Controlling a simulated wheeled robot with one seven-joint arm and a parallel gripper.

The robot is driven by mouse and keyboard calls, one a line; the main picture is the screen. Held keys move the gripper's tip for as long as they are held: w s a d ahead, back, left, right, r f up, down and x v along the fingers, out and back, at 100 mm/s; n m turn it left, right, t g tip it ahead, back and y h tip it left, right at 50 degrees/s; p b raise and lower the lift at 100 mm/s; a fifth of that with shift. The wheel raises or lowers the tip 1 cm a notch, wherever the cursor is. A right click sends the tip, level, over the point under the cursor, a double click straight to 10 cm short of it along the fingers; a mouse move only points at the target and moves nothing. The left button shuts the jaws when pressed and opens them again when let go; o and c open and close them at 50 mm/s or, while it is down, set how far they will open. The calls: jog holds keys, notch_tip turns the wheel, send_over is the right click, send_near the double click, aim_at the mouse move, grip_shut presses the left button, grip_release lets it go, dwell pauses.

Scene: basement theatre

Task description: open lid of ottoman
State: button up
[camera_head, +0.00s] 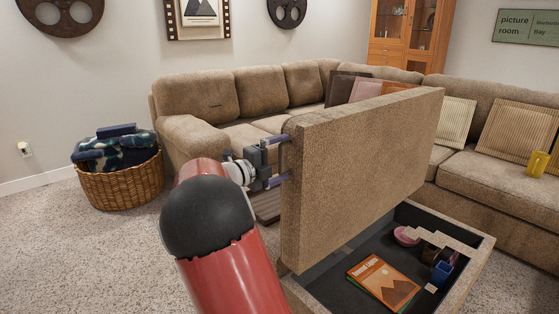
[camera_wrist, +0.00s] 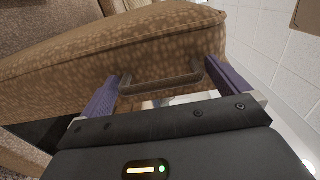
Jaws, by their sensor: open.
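The brown ottoman's lid (camera_head: 360,160) stands raised, close to upright, above its dark-lined box (camera_head: 470,285). In the head view my gripper (camera_head: 280,160) is at the left edge of the lid. In the wrist view a handle (camera_wrist: 160,80) on the lid's edge lies between the two purple fingers of my gripper (camera_wrist: 165,85). The fingers are spread apart, one on each side of the handle, close to the lid. I cannot tell whether they touch it.
The box holds books (camera_head: 382,284), a pink round item (camera_head: 406,236) and a blue item (camera_head: 441,273). A sectional sofa (camera_head: 200,97) stands behind. A wicker basket (camera_head: 122,184) with blankets is at the left. Carpet (camera_head: 90,260) is clear at the front left.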

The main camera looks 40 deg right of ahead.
jog(key=a, duration=0.7)
jog(key=shift+s+a, duration=0.3)
jog(key=shift+a, duration=0.1)
jog(key=s+a+f+m+y, duration=0.25)
jog(key=s+m+y, duration=0.25)
jog(key=s+m, duration=0.25)
jog(key=s+a+f+m+y, duration=0.1)
jog(key=s+f+m+y, duration=0.25)
jog(key=s+m, duration=0.4)
jog(key=s+a+f+m+t+y, duration=0.1)
jog(key=s+a+m+t+y, duration=0.1)
jog(key=s+a+m+y, duration=0.2)
jog(key=s+a+f+m+t+y, duration=0.2)
jog(key=s+a+m+y, duration=0.3)
jog(key=s+a+m, duration=0.5)
jog(key=a+m, duration=0.3)
jog(key=m, duration=0.5)
jog(key=shift+a, duration=0.35)
